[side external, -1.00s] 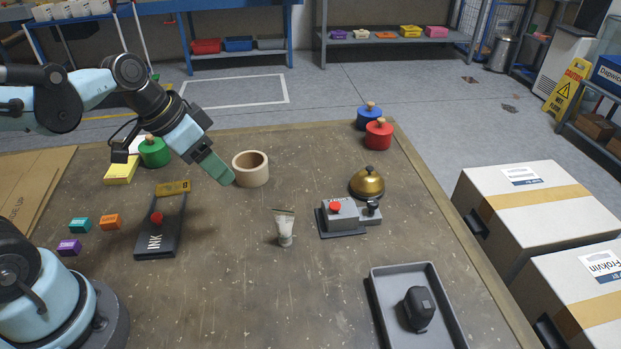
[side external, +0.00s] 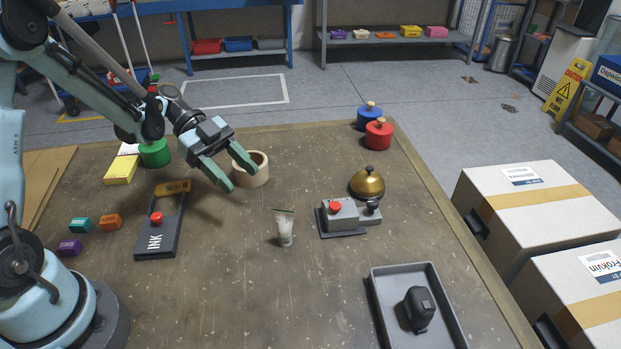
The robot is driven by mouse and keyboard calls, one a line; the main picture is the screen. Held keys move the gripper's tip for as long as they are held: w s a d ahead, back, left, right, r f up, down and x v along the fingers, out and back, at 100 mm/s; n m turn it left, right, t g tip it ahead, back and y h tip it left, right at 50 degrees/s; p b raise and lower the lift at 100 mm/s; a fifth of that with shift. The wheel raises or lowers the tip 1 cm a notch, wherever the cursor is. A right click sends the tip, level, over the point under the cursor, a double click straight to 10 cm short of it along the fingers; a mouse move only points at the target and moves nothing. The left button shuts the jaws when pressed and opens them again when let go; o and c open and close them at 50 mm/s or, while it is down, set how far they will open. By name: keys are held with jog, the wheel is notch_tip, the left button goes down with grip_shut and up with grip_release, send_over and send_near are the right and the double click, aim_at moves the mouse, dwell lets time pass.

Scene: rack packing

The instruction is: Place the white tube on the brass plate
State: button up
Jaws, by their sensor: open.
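The white tube (side external: 284,227) stands upright on the bench, near its middle, with its flat crimped end up.
The tape roll (side external: 257,172) stands behind the tube. A grey device with a red button (side external: 340,214) and a brass bell (side external: 367,183) are to its right. A grey tray (side external: 451,318) is at front right. The bench in front of the tube is clear.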

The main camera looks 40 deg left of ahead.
send_near(284, 227)
jog(key=d+f, duration=0.1)
jog(key=w+f, duration=0.1)
jog(key=shift+w+d+f, duration=0.15)
jog(key=shift+d+f, duration=0.25)
jog(key=shift+s+x, duration=0.2)
jog(key=shift+x, duration=1.1)
jog(key=shift+s+x, duration=0.15)
jog(key=shift+x, duration=1.15)
jog(key=shift+a, duration=0.1)
grip_shut()
